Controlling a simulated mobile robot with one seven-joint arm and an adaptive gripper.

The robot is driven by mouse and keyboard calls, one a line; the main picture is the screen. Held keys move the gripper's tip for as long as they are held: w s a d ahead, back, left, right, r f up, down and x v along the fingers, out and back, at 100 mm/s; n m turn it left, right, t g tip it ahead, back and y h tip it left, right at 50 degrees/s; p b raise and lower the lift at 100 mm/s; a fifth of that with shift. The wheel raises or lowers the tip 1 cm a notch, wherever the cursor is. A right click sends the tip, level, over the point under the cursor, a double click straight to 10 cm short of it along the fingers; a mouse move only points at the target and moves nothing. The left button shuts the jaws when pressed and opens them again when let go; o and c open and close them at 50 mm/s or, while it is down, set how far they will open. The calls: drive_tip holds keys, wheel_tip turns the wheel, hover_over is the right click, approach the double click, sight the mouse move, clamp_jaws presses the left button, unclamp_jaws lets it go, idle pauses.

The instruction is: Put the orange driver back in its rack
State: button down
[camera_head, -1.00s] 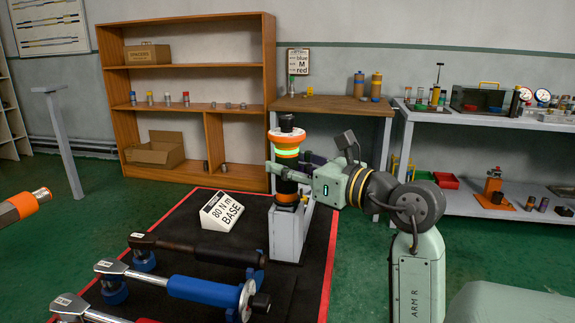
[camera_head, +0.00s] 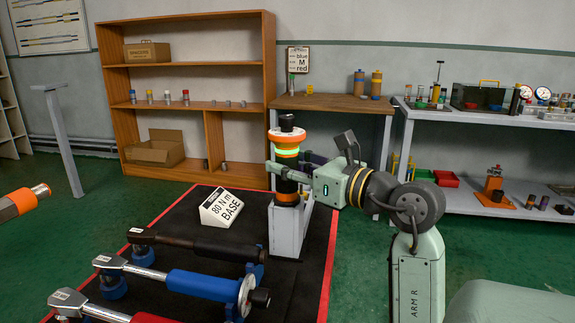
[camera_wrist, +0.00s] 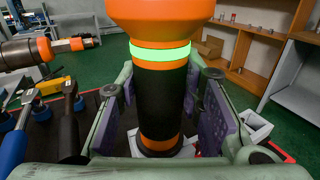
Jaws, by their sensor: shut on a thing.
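The orange driver (camera_head: 287,140) is upright, with an orange head, a lit green band and a black body with an orange ring low down. My gripper (camera_head: 288,174) is shut around its black body. In the wrist view the driver (camera_wrist: 162,95) stands between the two fingers of my gripper (camera_wrist: 160,108). Its lower end is just over or on a grey post-like stand (camera_head: 288,235). I cannot tell whether it touches or sits in the stand, nor whether this stand is its rack.
Left of the stand are a sign reading "80 N m BASE" (camera_head: 221,208), a black-handled tool (camera_head: 205,243) and a blue-handled tool (camera_head: 195,283) on a black mat (camera_head: 180,222) with red edges. Another orange tool (camera_head: 22,202) juts in at far left. A wooden shelf (camera_head: 190,72) stands behind.

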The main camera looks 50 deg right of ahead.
drive_tip(key=c, duration=1.1)
unclamp_jaws()
drive_tip(key=shift+o, duration=0.3)
drive_tip(key=shift+f, duration=0.15)
drive_tip(key=s, duration=1.2)
